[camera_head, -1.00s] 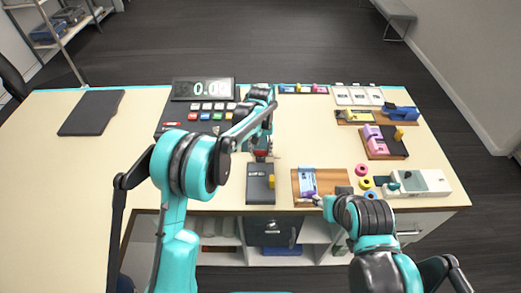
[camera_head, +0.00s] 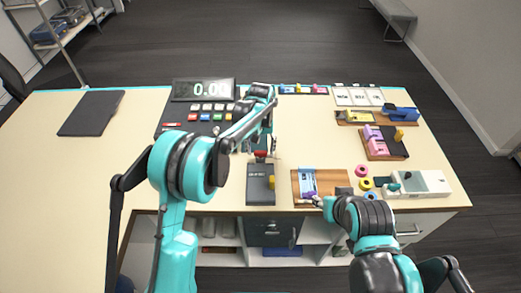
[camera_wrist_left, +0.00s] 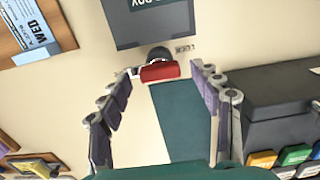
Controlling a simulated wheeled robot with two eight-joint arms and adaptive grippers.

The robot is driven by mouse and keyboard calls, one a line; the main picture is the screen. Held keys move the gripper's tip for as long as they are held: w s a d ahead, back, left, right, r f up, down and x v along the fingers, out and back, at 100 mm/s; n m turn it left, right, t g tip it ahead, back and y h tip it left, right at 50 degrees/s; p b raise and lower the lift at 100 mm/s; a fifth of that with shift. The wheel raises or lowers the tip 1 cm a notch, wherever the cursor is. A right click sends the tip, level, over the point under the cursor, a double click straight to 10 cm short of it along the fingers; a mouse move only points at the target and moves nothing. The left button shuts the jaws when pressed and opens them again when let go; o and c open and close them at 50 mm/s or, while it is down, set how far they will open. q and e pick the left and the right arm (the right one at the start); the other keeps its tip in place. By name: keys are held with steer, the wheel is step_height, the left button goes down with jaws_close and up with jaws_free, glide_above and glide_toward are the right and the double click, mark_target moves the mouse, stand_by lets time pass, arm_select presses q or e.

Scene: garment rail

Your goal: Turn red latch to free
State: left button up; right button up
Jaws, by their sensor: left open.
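The red latch (camera_head: 261,154) lies at the back end of a dark grey box (camera_head: 260,184) near the middle of the table. In the left wrist view the latch (camera_wrist_left: 160,72) is a red bar in front of a dark round knob, at the edge of the dark box (camera_wrist_left: 165,22). My left gripper (camera_head: 266,146) is above and beside the latch. In its wrist view the open fingers (camera_wrist_left: 163,70) stand on either side of the red bar, with gaps visible. My right gripper (camera_head: 316,200) is low beside a wooden board; its fingers are too small to read.
A dark console (camera_head: 200,118) with coloured buttons and a lit display stands left of the latch. A wooden board (camera_head: 307,203) with a light blue piece lies to its right, beside colourful rings. The table's left side is mostly clear.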

mark_target(260, 151)
arm_select(q)
step_height(260, 151, up, 11)
stand_by(0.3)
stand_by(0.4)
steer(key=s+a+r+t+b, duration=0.3)
steer(key=s+a+t+b, duration=0.15)
steer(key=s+a, duration=0.8)
steer(key=s+a+f+t+b, duration=0.1)
steer(key=s+f, duration=0.3)
steer(key=s, duration=0.4)
steer(key=s+a+f+t+b, duration=0.1)
steer(key=s+a+f, duration=0.3)
steer(key=s, duration=0.4)
steer(key=shift+a+f+t+b, duration=0.15)
steer(key=shift+f+t+b, duration=0.2)
steer(key=shift+f+b, duration=0.5)
